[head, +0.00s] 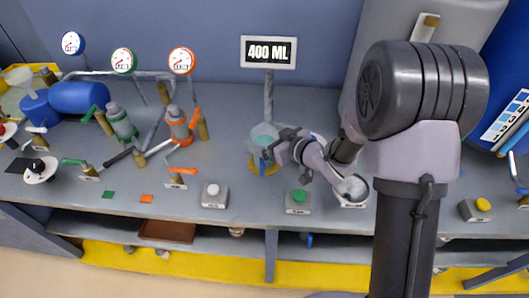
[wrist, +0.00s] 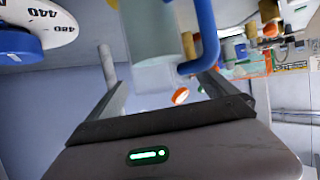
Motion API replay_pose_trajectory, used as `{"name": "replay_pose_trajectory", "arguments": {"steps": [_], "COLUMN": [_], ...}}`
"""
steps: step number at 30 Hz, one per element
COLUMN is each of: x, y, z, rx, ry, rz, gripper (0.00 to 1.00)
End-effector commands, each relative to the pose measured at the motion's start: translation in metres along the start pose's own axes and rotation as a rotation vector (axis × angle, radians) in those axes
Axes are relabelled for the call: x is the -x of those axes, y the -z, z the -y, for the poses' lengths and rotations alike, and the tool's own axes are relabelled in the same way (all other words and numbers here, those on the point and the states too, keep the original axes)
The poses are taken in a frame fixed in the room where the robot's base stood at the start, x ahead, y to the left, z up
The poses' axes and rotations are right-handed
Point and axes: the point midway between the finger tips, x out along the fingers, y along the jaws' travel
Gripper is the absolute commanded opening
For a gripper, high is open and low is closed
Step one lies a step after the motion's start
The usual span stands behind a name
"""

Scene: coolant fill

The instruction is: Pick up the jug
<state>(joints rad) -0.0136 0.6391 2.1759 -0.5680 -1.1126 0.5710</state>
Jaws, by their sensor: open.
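The jug (head: 264,133) is a pale teal, translucent vessel standing below the 400 ML display in the head view. In the wrist view the jug (wrist: 153,35) has a blue handle (wrist: 207,35) on its right side. My gripper (head: 280,150) is right at the jug in the head view and partly covers it. In the wrist view my gripper (wrist: 150,70) is open, with one finger on each side of the jug's near end. I cannot tell whether the fingers touch it.
The display (head: 269,52) stands on a post behind the jug. A white button box (head: 214,195) and a green button box (head: 298,201) are at the bench front. Gauges, valves and pipes crowd the left. A round dial (wrist: 45,25) is close by in the wrist view.

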Motion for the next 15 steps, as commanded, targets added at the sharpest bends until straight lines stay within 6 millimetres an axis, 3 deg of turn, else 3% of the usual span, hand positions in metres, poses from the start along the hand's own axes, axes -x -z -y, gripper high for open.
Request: {"name": "replay_pose_trajectory", "arguments": {"steps": [1, 5, 12, 13, 15], "x": [-0.013, -0.034, -0.037, -0.037, -0.037], "y": [-0.004, -0.003, 0.0, 0.0, 0.0], "z": [0.002, 0.002, 0.002, 0.002, 0.002], "rx": [0.003, 0.002, 0.001, 0.001, 0.001], "ry": [0.003, 0.001, 0.0, 0.0, 0.0], "rz": [-0.002, 0.0, 0.0, 0.0, 0.0], "gripper": [0.97, 0.97, 0.97, 0.95, 0.81]}}
